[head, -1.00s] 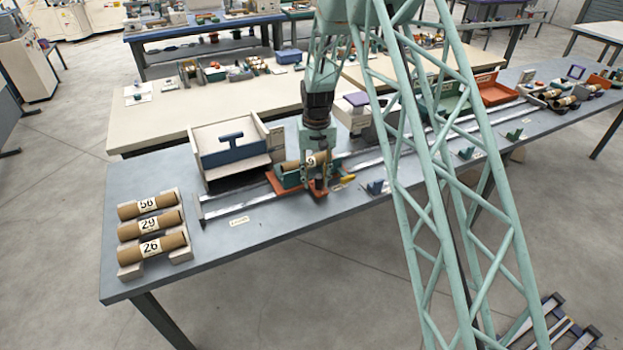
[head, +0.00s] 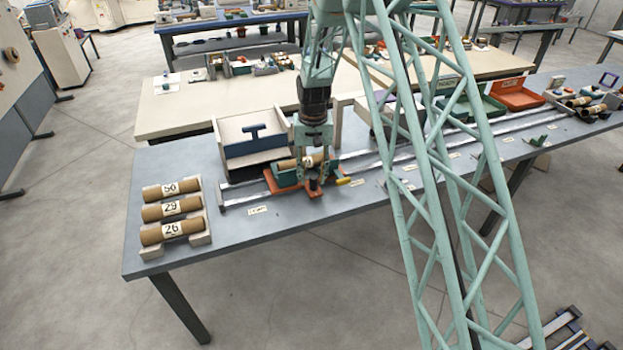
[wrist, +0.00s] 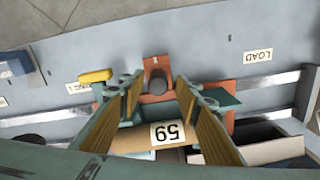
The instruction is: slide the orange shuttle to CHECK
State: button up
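The orange shuttle (head: 283,188) sits on the rail track near its left end in the head view. It carries a teal cradle with a brown tube (wrist: 148,142) marked 59. In the wrist view, a dark-topped post (wrist: 157,82) stands up from the shuttle's orange plate. My gripper (wrist: 159,84) reaches down over the shuttle with its fingers spread on either side of the post, gaps showing at both sides. A yellow handle (wrist: 95,75) sticks out from the shuttle. A LOAD label (wrist: 258,55) lies on the table on one side. I cannot read a CHECK label.
A rack with tubes (head: 171,213) stands left of the track. The metal rails (head: 385,157) run right, past green and orange trays (head: 515,94). My lattice structure hides part of the table.

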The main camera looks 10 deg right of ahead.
jog(key=shift+r, duration=0.2)
dwell(0.3)
notch_tip(320, 180, up, 11)
jog(key=p, duration=1)
jog(key=shift+d, duration=0.15)
jog(key=shift+w+f, duration=0.1)
jog(key=shift+f+p, duration=0.85)
jog(key=shift+f, duration=5.95)
jog(key=shift+c, duration=0.7)
grip_shut()
jog(key=shift+d, duration=0.1)
